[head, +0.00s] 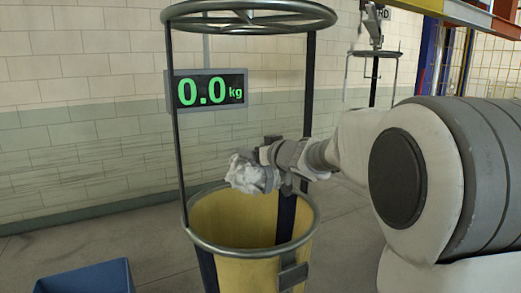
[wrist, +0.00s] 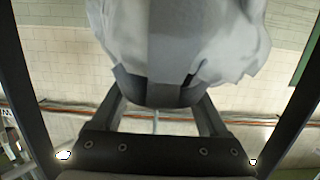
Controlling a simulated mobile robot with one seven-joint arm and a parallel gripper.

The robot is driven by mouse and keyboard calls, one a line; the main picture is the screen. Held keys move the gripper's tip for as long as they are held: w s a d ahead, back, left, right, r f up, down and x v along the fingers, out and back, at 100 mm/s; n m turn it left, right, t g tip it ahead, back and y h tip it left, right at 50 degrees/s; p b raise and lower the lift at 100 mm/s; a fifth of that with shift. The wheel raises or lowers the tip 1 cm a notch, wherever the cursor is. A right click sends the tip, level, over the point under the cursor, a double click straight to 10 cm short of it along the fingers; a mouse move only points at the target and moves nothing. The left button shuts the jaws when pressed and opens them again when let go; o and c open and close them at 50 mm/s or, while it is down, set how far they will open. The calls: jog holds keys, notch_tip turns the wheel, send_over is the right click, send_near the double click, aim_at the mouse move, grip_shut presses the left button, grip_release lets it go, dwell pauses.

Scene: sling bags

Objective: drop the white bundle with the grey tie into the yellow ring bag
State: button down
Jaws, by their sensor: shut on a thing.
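The white bundle (head: 245,175) is held in my gripper (head: 268,165) above the mouth of the yellow ring bag (head: 235,215). In the wrist view the bundle (wrist: 225,45) fills the top middle, with its grey tie (wrist: 176,50) running down between the fingers of my gripper (wrist: 158,95). The gripper is shut on it. The yellow bag hangs open below, with a metal ring rim and dark straps running up to an upper ring (head: 250,15). The bundle looks to be over the opening, inside the straps; exact depth is hard to tell. The bag's bottom is out of frame.
A scale display (head: 207,91) reading 0.0 kg is behind the straps. A blue bin (head: 90,280) sits on the floor at lower left. Another hanging frame (head: 372,75) is at the back right. Dark straps stand on both sides of the bag opening.

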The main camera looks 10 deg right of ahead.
jog(key=shift+w+a+r, duration=0.1)
jog(key=shift+r, duration=0.05)
jog(key=shift+c, duration=0.4)
grip_release()
jog(key=shift+o, duration=0.4)
jog(key=shift+f, duration=0.2)
